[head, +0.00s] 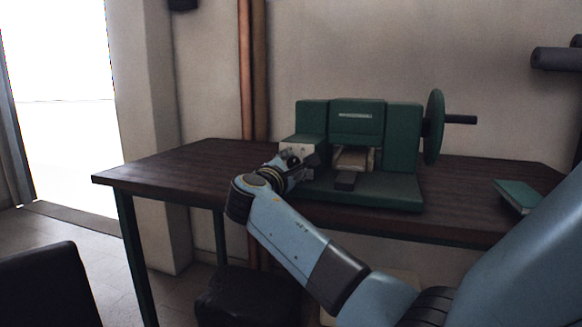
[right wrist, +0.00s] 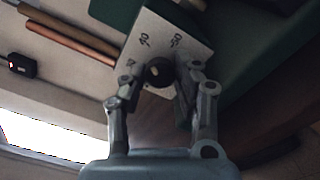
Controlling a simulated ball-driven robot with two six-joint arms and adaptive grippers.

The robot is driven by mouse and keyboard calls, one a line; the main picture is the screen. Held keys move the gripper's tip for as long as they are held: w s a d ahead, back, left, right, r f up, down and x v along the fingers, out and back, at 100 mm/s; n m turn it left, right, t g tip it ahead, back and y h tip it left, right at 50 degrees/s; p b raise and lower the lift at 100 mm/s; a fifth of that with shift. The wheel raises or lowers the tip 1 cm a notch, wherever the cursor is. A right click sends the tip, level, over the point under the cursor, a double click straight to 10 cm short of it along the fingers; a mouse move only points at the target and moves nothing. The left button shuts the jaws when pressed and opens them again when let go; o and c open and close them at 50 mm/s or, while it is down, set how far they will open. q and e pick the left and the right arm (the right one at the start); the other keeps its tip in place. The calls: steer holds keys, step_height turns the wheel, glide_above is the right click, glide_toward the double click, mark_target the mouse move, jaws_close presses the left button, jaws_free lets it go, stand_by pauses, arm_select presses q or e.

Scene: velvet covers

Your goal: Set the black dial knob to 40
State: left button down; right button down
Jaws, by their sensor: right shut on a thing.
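The black dial knob (right wrist: 158,72) is round and sits on a pale dial plate (right wrist: 160,35) in the right wrist view. Printed numbers that look like 40 and 50 show on the plate beyond the knob; another mark beside the left finger is partly covered. I cannot tell where the knob points. My right gripper (right wrist: 160,80) has its fingers on both sides of the knob, shut on it. In the head view my right gripper (head: 308,162) is at the left front of the green machine (head: 355,125), hiding the knob. My left gripper is out of view.
The machine stands on a dark wooden table (head: 165,165) and has a green handwheel (head: 434,127) on its right side. A green book-like object (head: 515,197) lies at the table's right. The table's left part is clear. A dark seat (head: 245,297) is below the table.

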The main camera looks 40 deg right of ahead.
steer(key=shift+f, duration=0.1)
steer(key=c, duration=1)
jaws_free()
steer(key=v, duration=1.2)
